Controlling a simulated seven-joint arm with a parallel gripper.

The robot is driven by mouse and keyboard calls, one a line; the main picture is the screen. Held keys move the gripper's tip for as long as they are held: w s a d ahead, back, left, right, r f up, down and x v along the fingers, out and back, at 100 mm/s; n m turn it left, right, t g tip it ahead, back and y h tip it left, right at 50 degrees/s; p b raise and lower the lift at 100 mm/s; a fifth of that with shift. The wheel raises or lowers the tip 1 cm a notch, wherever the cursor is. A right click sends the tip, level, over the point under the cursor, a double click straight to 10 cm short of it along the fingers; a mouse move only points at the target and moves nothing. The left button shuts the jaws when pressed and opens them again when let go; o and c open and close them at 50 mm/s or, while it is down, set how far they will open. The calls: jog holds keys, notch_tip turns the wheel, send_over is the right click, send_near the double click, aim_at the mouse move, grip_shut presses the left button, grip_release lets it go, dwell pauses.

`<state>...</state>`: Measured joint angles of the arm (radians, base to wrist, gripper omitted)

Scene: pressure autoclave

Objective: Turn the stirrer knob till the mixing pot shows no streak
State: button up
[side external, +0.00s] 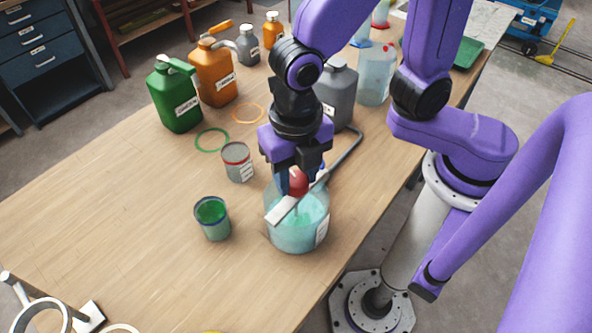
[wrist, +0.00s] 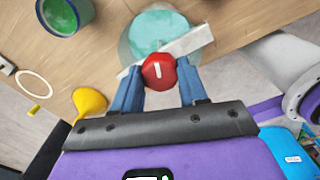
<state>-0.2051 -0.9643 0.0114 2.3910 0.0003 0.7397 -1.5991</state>
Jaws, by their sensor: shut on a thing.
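The mixing pot (side external: 296,236) is a clear vessel of pale teal liquid near the table's front edge. A flat light bar (side external: 283,208) crosses its top and carries the red stirrer knob (side external: 298,183). My gripper (side external: 297,178) comes down from above and is shut on the knob. In the wrist view, its blue fingers stand on either side of the knob (wrist: 159,71), which has a white mark on top. The pot (wrist: 152,22) shows partly behind the bar (wrist: 190,43). The liquid has slightly paler patches, but I cannot tell whether a streak is there.
An open can of green liquid (side external: 213,219) and a grey can with a red band (side external: 238,162) stand left of the pot. Green (side external: 174,97) and orange (side external: 216,73) jerrycans stand farther back. A yellow funnel (wrist: 90,102) shows in the wrist view. The left table area is clear.

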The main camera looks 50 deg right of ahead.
aim_at(296, 178)
jog(key=shift+n, duration=0.6)
jog(key=o, duration=1.1)
jog(key=shift+c, duration=0.2)
jog(key=shift+r, duration=0.1)
notch_tip(296, 178, up, 17)
jog(key=shift+r, duration=0.15)
